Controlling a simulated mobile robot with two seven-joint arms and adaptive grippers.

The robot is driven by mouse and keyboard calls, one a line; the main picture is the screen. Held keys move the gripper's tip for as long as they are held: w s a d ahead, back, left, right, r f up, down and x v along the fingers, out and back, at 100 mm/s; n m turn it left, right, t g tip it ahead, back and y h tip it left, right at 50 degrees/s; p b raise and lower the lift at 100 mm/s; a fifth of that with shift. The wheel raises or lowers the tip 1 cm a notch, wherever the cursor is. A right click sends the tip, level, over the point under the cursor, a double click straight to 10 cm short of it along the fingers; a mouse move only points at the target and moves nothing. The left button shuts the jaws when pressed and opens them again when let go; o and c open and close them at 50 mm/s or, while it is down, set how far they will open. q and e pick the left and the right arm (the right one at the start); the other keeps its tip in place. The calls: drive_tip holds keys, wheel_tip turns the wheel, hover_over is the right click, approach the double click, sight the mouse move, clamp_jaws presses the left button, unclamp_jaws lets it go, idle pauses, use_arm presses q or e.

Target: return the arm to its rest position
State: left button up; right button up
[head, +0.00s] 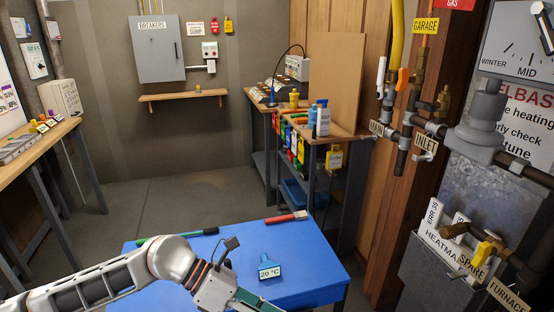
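My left arm (120,277) comes in from the lower left and reaches over the blue table (318,278). Its wrist is at the bottom middle of the head view, in front of the table's near part. My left gripper (228,294) is cut off by the bottom edge, so its fingertips are hidden and I cannot tell if it holds anything. My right arm and gripper are not in view.
Pipes and valves (408,110) and a grey box of labelled cards (440,270) stand at the right. Open floor lies behind the table.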

use_arm(q)
drive_tip(key=s+d+r+n+t+h, duration=0.1)
drive_tip(key=d+r+n+t+h, duration=0.3)
drive_tip(key=d+r+n+h, duration=0.45)
drive_tip(key=w+a+f+n+t+y, duration=0.3)
drive_tip(key=a+f+n+t+y, duration=0.25)
drive_tip(key=n, duration=0.55)
drive_tip(key=w+a+f+n+t+y, duration=0.25)
drive_tip(key=a+f+n+t, duration=0.25)
drive_tip(key=a+n+t, duration=0.45)
drive_tip(key=s+a+f+n+g+y, duration=0.2)
drive_tip(key=s+a+f+n+y, duration=0.1)
drive_tip(key=f, duration=0.5)
drive_tip(key=s+a+f+n+g+y, duration=0.2)
drive_tip(key=s+a+f+n+y, duration=0.1)
drive_tip(key=s+a+f+n, duration=0.3)
drive_tip(key=s+a+f+n+g+y, duration=0.2)
drive_tip(key=s+a+f+n+y, duration=0.1)
drive_tip(key=f, duration=0.6)
drive_tip(key=s+a+n, duration=0.1)
drive_tip(key=s+n, duration=0.1)
drive_tip(key=n, duration=0.1)
drive_tip(key=shift+s+a+f, duration=0.15)
drive_tip(key=shift+s+f, duration=0.1)
drive_tip(key=shift+f, duration=0.05)
